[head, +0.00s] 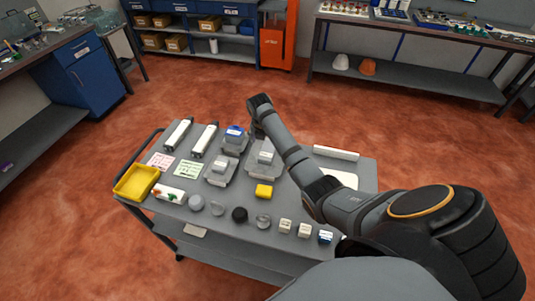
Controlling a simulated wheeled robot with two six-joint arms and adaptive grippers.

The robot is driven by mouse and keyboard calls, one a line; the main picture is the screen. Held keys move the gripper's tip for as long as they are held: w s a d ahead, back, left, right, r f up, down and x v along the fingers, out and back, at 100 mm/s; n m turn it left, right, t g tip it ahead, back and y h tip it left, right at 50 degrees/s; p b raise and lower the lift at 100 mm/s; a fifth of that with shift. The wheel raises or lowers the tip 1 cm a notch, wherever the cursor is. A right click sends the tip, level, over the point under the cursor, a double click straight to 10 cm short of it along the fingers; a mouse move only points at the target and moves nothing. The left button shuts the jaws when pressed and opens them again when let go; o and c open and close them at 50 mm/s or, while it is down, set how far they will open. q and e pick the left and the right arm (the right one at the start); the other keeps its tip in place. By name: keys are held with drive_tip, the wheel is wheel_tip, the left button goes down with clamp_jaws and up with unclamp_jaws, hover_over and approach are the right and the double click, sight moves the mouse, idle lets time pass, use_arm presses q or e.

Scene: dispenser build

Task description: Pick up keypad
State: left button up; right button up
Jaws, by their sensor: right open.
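Three small blocks stand in a row near the front right of the grey cart (345,166): two whitish blocks (285,225) (304,230) and one blue-and-white block (325,238). They are too small to tell whether one is the keypad. My right arm comes in from the right and reaches over the cart. My right gripper (259,138) is at its far end, small and dark, pointing down near the back grey-and-white units (263,157). It is open, and I see nothing held in it. My left gripper is not in view.
My arm hides part of the right side. Open red floor surrounds the cart.

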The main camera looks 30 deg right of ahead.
sight(268, 150)
drive_tip(key=f, duration=0.1)
drive_tip(key=f+p, duration=0.1)
drive_tip(key=f, duration=0.2)
drive_tip(key=shift+s+d, duration=0.2)
drive_tip(key=shift+d, duration=0.15)
drive_tip(key=shift+w+d+f, duration=0.1)
drive_tip(key=shift+w+f, duration=0.1)
drive_tip(key=shift+f, duration=0.35)
use_arm(q)
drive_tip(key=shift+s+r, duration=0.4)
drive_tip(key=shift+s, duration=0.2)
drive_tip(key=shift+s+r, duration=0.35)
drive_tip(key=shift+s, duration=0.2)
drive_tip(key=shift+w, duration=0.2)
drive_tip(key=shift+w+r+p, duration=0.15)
drive_tip(key=shift+p, duration=0.15)
use_arm(e)
drive_tip(key=shift+f, duration=0.2)
drive_tip(key=c, duration=1.2)
drive_tip(key=shift+c, duration=0.9)
drive_tip(key=shift+r, duration=0.1)
